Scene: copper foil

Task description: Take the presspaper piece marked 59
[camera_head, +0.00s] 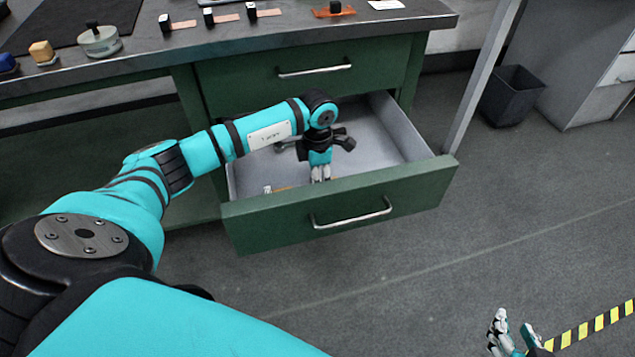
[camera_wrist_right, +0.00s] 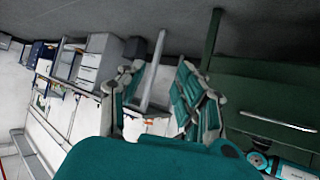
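A green drawer (camera_head: 408,187) under the bench is pulled open, with a grey inside. My left arm reaches into it, and the left gripper (camera_head: 320,176) points down near the drawer's front wall. Its fingers look close together, but whether they are open, or hold anything, is too small to tell. A small white-marked piece (camera_head: 267,189) and a tan edge lie left of the gripper, mostly hidden by the drawer front; no number 59 is readable. My right gripper (camera_head: 515,322) is open and empty at the lower right, away from the drawer; its spread fingers show in the right wrist view (camera_wrist_right: 160,78).
A closed drawer (camera_head: 300,77) sits above the open one. A black bin (camera_head: 512,96) stands behind a table leg.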

